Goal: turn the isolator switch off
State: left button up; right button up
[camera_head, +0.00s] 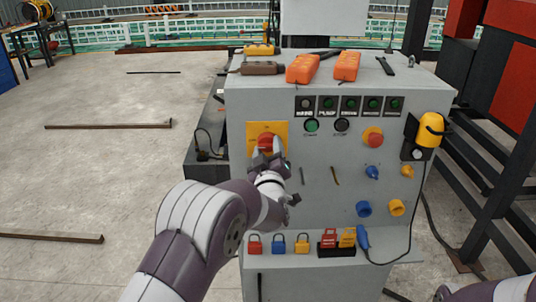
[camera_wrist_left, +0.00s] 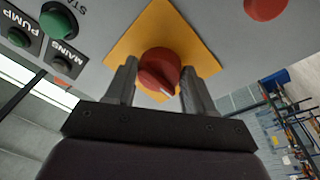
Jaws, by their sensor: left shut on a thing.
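The isolator switch is a red rotary knob (camera_head: 266,142) on a yellow square plate (camera_head: 252,130) at the upper left of the grey panel front. In the left wrist view the red knob (camera_wrist_left: 158,68) with a pale pointer mark sits between my two fingers, and the yellow plate (camera_wrist_left: 160,25) lies behind it. My left gripper (camera_head: 268,158) reaches up to the knob and is shut on it. The fingers also show in the left wrist view (camera_wrist_left: 157,85), one at each side of the knob. My right gripper is not in view.
The grey cabinet (camera_head: 240,215) carries green buttons (camera_head: 312,125), a red emergency knob (camera_head: 373,137), blue and yellow sockets and a yellow lamp (camera_head: 430,128). Orange remotes (camera_head: 303,68) lie on top. Open floor lies left.

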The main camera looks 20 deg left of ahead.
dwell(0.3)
pick_arm(q)
jog(key=o, duration=1)
jog(key=b+v, duration=0.1)
jog(key=v, duration=1.1)
jog(key=shift+s+d+f+b, duration=0.1)
jog(key=shift+s+b, duration=0.25)
